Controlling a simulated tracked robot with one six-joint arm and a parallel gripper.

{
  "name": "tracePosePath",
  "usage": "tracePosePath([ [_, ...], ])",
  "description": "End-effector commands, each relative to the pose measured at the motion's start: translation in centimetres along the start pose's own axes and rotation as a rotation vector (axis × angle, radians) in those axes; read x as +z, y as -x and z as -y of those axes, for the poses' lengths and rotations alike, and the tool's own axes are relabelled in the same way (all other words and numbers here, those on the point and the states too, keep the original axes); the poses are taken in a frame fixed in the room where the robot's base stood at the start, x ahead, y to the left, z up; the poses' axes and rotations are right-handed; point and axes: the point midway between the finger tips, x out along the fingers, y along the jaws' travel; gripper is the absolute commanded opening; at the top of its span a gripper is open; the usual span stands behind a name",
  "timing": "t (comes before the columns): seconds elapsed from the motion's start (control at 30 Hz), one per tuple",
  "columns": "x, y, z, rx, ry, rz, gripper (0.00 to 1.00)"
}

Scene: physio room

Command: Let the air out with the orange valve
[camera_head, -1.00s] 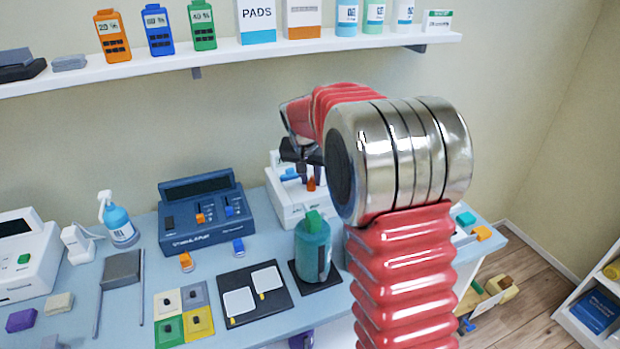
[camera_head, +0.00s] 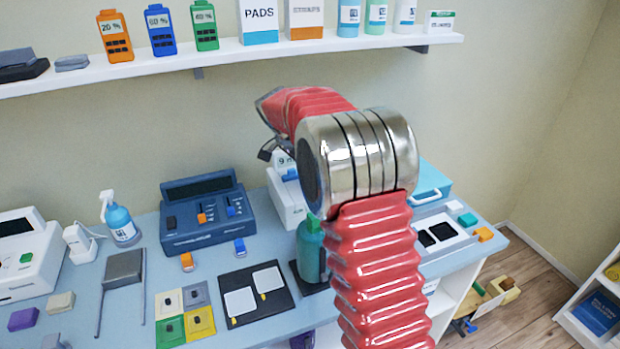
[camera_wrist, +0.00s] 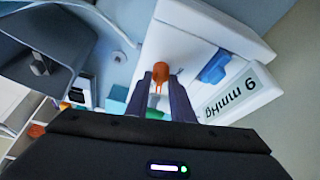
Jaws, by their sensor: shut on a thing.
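The orange valve (camera_wrist: 161,73) is in the wrist view, on a white pressure unit (camera_wrist: 205,60) whose display reads 9 mmHg. My gripper (camera_wrist: 161,85) is shut on the orange valve, one fingertip on each side of it. A blue control (camera_wrist: 215,67) sits beside the valve on the same unit. In the head view the white unit (camera_head: 285,204) stands at the back of the table, partly behind my arm. The valve and my fingertips are hidden there.
A dark blue device (camera_head: 205,215) stands left of the unit. A green bottle (camera_head: 309,250) stands in front of the unit, close to my arm. A light blue case (camera_head: 429,185) is at the right. The shelf (camera_head: 230,53) runs along the wall above.

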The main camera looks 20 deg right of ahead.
Motion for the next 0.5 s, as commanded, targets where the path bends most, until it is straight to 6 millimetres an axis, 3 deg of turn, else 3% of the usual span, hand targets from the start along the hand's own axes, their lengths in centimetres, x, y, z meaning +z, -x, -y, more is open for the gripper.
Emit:
tracePosePath([
  [0.5, 0.18, 0.07, 0.17, 0.019, -0.051, 0.003, 0.0],
])
